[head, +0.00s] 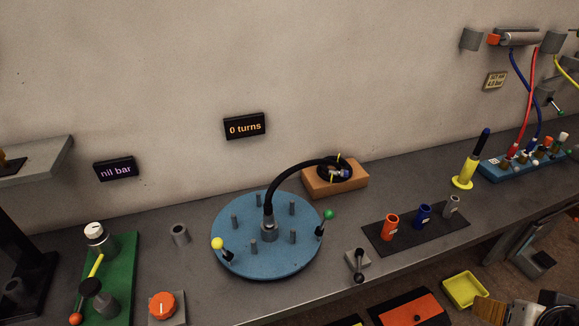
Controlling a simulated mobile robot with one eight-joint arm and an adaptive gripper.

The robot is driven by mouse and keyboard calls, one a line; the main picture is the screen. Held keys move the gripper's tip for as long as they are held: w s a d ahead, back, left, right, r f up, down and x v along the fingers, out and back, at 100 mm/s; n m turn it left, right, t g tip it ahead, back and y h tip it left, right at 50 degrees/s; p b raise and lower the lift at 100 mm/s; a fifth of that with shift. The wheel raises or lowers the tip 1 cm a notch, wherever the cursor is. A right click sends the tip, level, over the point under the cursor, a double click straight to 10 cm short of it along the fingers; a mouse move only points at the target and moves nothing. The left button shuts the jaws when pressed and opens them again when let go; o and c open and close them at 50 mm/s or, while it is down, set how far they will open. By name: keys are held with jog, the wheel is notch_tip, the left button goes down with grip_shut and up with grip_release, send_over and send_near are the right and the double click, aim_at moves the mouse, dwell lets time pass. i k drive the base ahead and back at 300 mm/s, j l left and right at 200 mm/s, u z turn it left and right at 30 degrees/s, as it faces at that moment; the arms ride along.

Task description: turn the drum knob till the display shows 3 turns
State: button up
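The blue round drum (240,262) lies on the grey bench, with several short grey pegs standing on it. A yellow ball knob (218,243) on a black stem is at its front left edge. A green ball knob (328,215) on a black stem is at its right edge. A black hose (276,185) rises from the grey fitting (268,230) at the drum's middle and arches right. The wall display (244,127) behind reads "0 turns". No gripper fingertips can be made out; dark and pale machine parts at the bottom right corner are cut off.
The hose's far end lies coiled on an orange-brown block (350,185). A green board (118,270) with levers and an orange dial (162,306) are at left. A black mat (405,238) with coloured sleeves and a small lever (358,262) are right of the drum.

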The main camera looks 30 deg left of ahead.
aim_at(162, 306)
jog(key=u, duration=1.75)
